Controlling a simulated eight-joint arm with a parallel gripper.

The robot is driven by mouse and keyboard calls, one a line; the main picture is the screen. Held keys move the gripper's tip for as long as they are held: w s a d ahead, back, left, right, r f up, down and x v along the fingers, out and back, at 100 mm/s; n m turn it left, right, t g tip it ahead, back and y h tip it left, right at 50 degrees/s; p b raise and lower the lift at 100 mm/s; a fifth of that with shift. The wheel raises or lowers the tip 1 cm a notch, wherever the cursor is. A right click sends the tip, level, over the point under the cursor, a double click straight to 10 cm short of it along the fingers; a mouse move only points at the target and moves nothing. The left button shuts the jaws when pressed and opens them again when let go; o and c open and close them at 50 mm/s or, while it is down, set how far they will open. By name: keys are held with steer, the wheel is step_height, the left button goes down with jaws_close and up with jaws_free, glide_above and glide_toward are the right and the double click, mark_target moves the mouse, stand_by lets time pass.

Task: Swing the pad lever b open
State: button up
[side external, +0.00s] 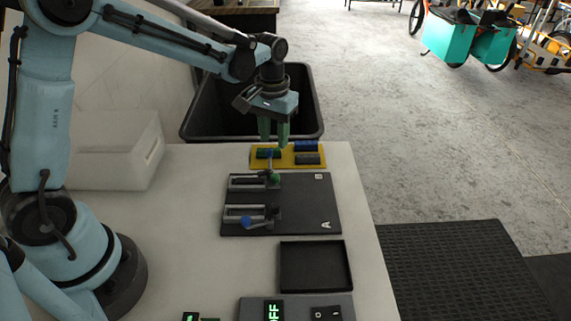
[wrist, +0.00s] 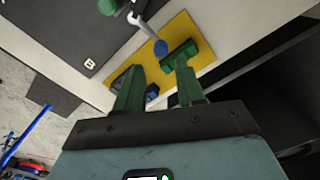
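Pad lever b is on the dark plate (side external: 296,200), on the fixture beside the letter B. Its thin grey rod (side external: 270,166) reaches off the plate's far edge to a blue knob over the yellow plate. In the wrist view, the rod (wrist: 144,30) ends in the blue knob (wrist: 160,47), with a green part (wrist: 108,6) at the top edge. My gripper (side external: 274,144) points down over the yellow plate, its two green fingers apart and empty. In the wrist view, the knob lies beyond the gap between the fingertips (wrist: 156,78); I cannot tell whether they touch it.
The yellow plate (side external: 287,161) carries green, blue and dark blocks close to the fingers. The other lever, by letter A, has a blue knob (side external: 246,222). A black bin (side external: 312,110) stands behind the table. A black tray (side external: 315,266) and a switch panel are nearer.

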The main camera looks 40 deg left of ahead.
step_height(320, 180, up, 4)
steer(key=shift+r, duration=0.1)
stand_by(0.5)
steer(key=s+r+m+t, duration=0.3)
steer(key=s+t, duration=0.4)
steer(key=s, duration=0.7)
steer(key=shift+s+d+r, duration=0.15)
steer(key=shift+d+r, duration=0.2)
steer(key=shift+d, duration=0.05)
